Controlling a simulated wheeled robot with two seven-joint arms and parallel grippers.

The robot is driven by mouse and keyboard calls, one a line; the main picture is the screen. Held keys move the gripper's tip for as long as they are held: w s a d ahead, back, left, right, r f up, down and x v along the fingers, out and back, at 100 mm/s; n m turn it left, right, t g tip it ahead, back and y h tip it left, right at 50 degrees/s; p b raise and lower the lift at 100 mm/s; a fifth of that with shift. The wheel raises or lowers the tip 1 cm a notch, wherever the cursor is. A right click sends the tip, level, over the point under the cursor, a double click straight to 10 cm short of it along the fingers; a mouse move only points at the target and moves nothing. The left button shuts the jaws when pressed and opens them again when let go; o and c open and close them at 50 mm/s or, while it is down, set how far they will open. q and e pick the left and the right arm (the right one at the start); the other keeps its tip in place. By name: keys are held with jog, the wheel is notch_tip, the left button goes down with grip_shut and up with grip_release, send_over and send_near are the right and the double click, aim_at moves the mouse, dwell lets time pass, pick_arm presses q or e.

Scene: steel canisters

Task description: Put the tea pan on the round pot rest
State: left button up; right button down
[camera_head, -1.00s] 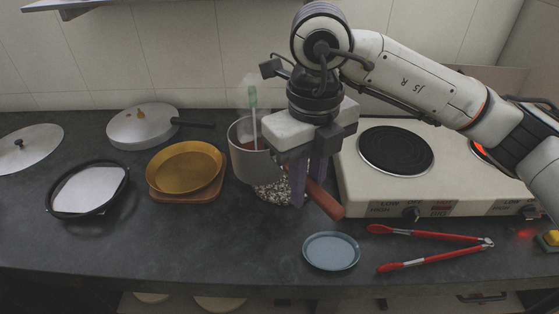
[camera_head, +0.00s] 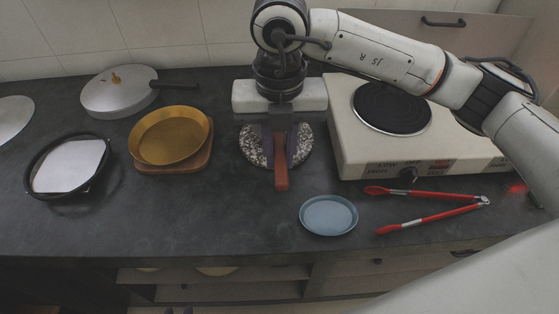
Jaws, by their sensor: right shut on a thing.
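My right gripper (camera_head: 280,160) is shut on the red-brown handle (camera_head: 281,178) of the tea pan, which points towards me. The pan's body is hidden behind my gripper. The round speckled pot rest (camera_head: 303,148) lies on the counter, showing on both sides of my fingers and handle. I cannot tell whether the pan touches the rest. Two dark tips of my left gripper (camera_head: 178,311) just show at the bottom edge, apart from each other with nothing seen between them.
A gold pan (camera_head: 170,135) on a wooden board and a black-rimmed pan (camera_head: 68,168) stand left. Behind is a lidded pan (camera_head: 118,95). A hotplate unit (camera_head: 350,150) stands right. A blue plate (camera_head: 328,215) and red tongs (camera_head: 430,220) lie in front.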

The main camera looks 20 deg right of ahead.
jog(key=shift+f, duration=1.65)
jog(key=shift+f, duration=0.1)
jog(key=c, duration=1.6)
grip_release()
jog(key=shift+c, duration=0.2)
notch_tip(320, 180, up, 12)
jog(key=shift+r, duration=0.1)
